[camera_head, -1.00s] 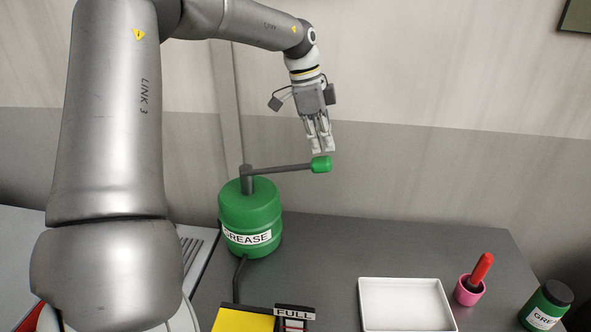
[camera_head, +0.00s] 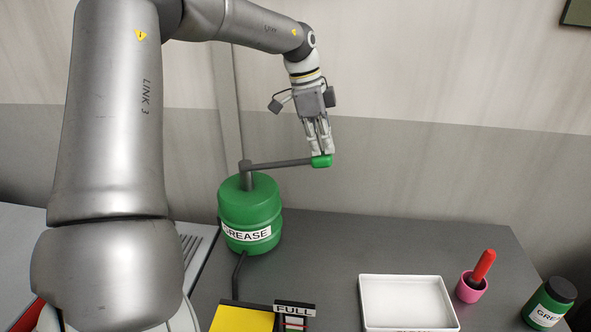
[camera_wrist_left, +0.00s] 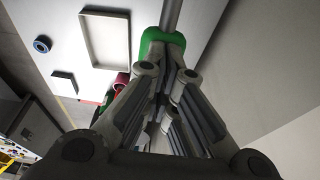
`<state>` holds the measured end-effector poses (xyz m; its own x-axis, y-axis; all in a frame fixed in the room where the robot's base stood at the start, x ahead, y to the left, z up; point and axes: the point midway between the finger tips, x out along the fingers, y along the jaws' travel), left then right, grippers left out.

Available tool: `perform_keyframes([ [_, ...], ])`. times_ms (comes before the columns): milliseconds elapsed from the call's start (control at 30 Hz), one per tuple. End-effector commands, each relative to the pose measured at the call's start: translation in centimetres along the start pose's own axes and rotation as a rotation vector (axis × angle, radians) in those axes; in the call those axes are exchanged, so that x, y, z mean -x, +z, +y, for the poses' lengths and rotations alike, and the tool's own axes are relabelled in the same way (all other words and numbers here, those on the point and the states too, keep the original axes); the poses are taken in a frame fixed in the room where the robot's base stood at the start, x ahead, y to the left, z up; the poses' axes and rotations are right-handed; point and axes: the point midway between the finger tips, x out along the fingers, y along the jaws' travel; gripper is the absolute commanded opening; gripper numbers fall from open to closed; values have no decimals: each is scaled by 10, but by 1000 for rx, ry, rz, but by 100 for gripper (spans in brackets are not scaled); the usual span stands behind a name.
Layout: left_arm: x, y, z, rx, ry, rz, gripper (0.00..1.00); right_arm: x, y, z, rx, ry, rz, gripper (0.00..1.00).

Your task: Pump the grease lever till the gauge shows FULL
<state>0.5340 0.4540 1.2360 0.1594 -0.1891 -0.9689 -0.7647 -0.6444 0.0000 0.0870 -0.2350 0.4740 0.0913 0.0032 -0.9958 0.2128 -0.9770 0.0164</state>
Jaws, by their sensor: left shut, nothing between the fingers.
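A green grease pump (camera_head: 250,210) labelled GREASE stands on the table at the wall. Its grey lever (camera_head: 280,164) reaches right from the top and ends in a green grip (camera_head: 321,161). My left gripper (camera_head: 320,152) is shut and points down, its fingertips at the top of the grip, with nothing between them. In the left wrist view the green grip (camera_wrist_left: 163,42) shows just beyond the fingers. The gauge (camera_head: 296,320) with its FULL sign (camera_head: 294,309) is cut off by the bottom edge, so its reading cannot be told. My right gripper is not in view.
A white tray (camera_head: 407,279), a pink cup (camera_head: 472,286) with a red-handled tool (camera_head: 483,265) and a green grease jar (camera_head: 550,302) stand at the right. A yellow panel (camera_head: 243,319) lies near the front. The table (camera_head: 340,240) is clear between pump and tray.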

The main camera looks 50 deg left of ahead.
Motion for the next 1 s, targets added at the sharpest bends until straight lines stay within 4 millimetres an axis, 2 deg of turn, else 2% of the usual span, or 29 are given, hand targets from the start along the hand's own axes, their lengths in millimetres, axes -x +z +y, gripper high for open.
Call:
perform_keyframes([
  [1000,-42,11,0,1,2,-2,0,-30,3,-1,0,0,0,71],
])
